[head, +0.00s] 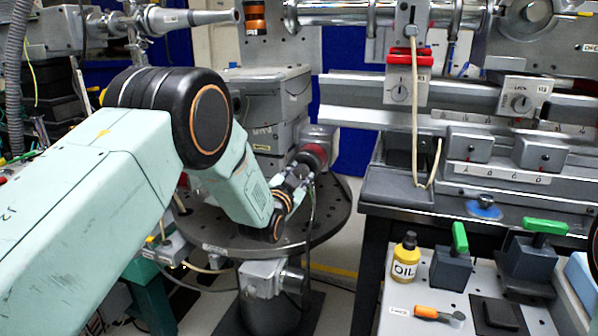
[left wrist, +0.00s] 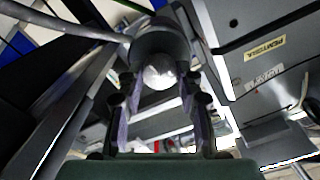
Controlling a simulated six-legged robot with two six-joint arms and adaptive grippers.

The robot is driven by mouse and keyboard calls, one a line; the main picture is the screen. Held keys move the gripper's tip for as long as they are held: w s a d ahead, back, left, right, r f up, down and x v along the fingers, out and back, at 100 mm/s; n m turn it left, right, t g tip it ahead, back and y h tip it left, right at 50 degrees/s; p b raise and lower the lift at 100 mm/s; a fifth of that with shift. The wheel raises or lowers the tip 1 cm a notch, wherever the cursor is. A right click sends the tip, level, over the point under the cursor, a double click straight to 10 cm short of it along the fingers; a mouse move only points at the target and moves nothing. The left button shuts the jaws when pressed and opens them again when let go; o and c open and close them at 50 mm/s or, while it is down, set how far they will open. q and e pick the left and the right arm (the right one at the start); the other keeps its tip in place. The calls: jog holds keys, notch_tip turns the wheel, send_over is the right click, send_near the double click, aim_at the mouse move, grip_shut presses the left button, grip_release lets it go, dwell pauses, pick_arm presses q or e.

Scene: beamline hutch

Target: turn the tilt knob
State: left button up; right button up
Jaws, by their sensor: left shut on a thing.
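The tilt knob (head: 316,153) is a dark round knob with a reddish band, on the side of the grey stage stack above the round table. My left gripper (head: 302,167) reaches it from the lower left and is shut on it. In the left wrist view the knob (left wrist: 160,45) sits between the two fingers of my left gripper (left wrist: 160,92), its pale rounded end facing the camera. The fingers hide part of the knob in the head view. I cannot read its angle. My right gripper is out of view.
The round perforated table (head: 325,222) lies under my left arm. A cable hangs close to the gripper. The grey bench (head: 450,205) with rails stands to the right. On the lower right tray are an oil bottle (head: 405,260), green-handled blocks (head: 453,262) and an orange-handled tool (head: 432,313).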

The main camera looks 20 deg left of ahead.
pick_arm(q)
jog(key=m+p, duration=0.1)
jog(key=m, duration=0.4)
jog(key=shift+m+p, duration=0.3)
jog(key=m+p, duration=0.1)
jog(key=m, duration=0.4)
jog(key=shift+d+m, duration=0.1)
jog(key=shift+m, duration=0.3)
jog(key=o, duration=1.1)
jog(key=shift+o, duration=0.2)
jog(key=s, duration=1.2)
jog(key=shift+a, duration=0.25)
